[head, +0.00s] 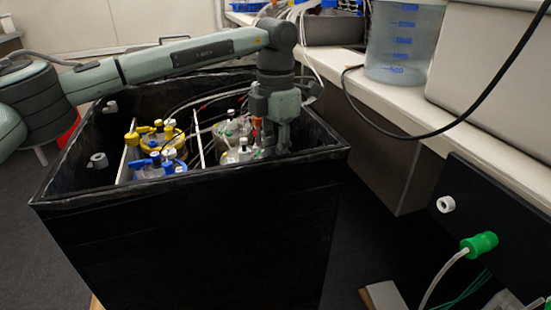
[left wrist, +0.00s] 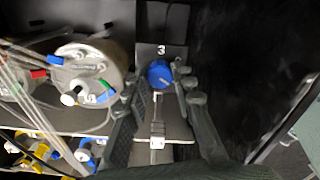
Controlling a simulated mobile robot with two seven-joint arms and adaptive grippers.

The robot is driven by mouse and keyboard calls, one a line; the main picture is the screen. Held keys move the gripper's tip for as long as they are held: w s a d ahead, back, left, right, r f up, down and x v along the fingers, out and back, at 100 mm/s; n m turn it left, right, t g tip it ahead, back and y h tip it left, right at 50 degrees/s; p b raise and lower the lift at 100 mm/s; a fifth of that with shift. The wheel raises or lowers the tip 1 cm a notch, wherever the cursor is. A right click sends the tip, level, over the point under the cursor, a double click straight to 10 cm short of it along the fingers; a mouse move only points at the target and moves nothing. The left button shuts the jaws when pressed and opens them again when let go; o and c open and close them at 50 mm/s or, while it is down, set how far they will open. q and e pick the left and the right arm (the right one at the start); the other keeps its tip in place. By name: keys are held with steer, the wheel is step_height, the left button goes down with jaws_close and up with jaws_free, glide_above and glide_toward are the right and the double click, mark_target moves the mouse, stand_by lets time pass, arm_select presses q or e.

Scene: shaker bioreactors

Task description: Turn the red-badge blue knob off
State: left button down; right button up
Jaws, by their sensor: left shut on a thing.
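A blue knob (left wrist: 160,73) sits below a white number 3 on a dark panel in the left wrist view. My left gripper (left wrist: 162,82) has a finger on each side of the knob and is shut on it. I cannot make out a red badge on this knob. In the head view, my left gripper (head: 277,150) reaches down inside the right end of the black box (head: 195,245), and the knob is hidden there. My right gripper is not in view.
Lidded vessels with blue caps (head: 158,168) and yellow caps (head: 156,134) stand in the box beside the gripper, with loose tubes among them. A round vessel (left wrist: 88,68) is close left of the fingers. A bench (head: 480,150) runs along the right.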

arm_select(q)
steer(key=m, duration=0.5)
steer(key=shift+m, duration=0.3)
steer(key=m, duration=0.5)
steer(key=shift+m, duration=0.3)
steer(key=c, duration=1.3)
jaws_free()
steer(key=shift+o, duration=0.2)
step_height(320, 180, up, 12)
